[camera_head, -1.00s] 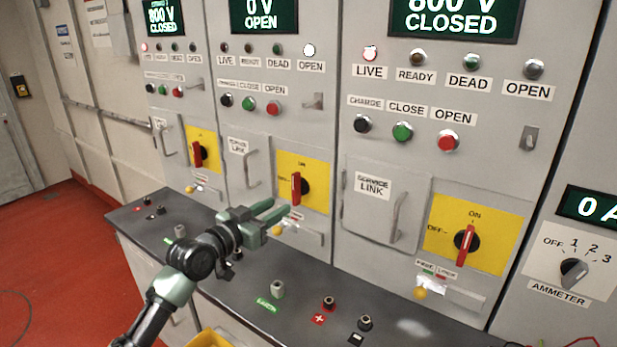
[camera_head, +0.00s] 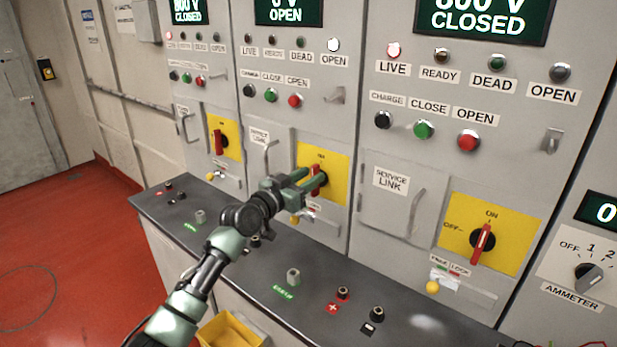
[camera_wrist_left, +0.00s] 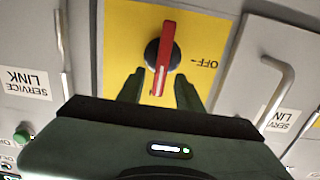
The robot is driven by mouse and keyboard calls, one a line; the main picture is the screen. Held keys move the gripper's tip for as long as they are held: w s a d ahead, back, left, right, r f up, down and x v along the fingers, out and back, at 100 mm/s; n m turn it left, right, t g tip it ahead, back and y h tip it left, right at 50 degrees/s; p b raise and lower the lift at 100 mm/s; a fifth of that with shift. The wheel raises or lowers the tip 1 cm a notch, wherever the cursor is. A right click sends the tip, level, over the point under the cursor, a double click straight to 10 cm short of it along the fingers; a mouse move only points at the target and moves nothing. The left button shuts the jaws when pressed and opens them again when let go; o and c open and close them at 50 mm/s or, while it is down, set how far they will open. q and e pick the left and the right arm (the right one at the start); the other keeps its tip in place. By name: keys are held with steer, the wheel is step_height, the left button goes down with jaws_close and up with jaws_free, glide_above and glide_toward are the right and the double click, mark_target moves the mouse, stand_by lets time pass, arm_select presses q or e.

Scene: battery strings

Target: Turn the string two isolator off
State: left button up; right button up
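The string two isolator is a red handle (camera_head: 315,178) on a yellow plate (camera_head: 338,165), on the middle panel whose display reads 0 V OPEN. The handle stands roughly upright, pointing to ON. My left gripper (camera_head: 312,183) is at this handle and partly covers it. In the left wrist view, the red handle (camera_wrist_left: 163,58) sits on a dark round hub, and the open fingers of my left gripper (camera_wrist_left: 158,90) lie on either side of its near end. A gap shows on both sides, so they are not closed on it. My right gripper is not in view.
A dark bench ledge (camera_head: 255,268) with several terminals runs below the panels. Similar isolators sit on the left panel (camera_head: 218,142) and right panel (camera_head: 483,243). Service link door handles (camera_head: 416,212) stick out beside the isolators. A yellow bin (camera_head: 232,332) is below the ledge.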

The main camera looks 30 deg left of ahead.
arm_select(q)
jaws_close()
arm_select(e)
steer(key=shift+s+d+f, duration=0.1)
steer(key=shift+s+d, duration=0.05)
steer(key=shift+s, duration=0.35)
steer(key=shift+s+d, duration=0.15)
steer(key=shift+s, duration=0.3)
arm_select(q)
steer(key=shift+w+a+f+n+p, duration=0.1)
steer(key=shift+a+f+n+p, duration=0.3)
steer(key=shift+n, duration=2.55)
steer(key=shift+a+f+n+p, duration=0.35)
steer(key=shift+f+n, duration=0.05)
steer(key=shift+n, duration=2.6)
steer(key=shift+w+a+f+n+p, duration=0.1)
steer(key=shift+a+f+n+p, duration=0.3)
steer(key=shift+n, duration=2.55)
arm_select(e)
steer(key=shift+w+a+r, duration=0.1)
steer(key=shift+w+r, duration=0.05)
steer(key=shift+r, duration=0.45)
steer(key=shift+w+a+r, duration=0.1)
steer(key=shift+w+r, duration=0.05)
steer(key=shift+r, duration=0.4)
arm_select(q)
steer(key=shift+f, duration=0.1)
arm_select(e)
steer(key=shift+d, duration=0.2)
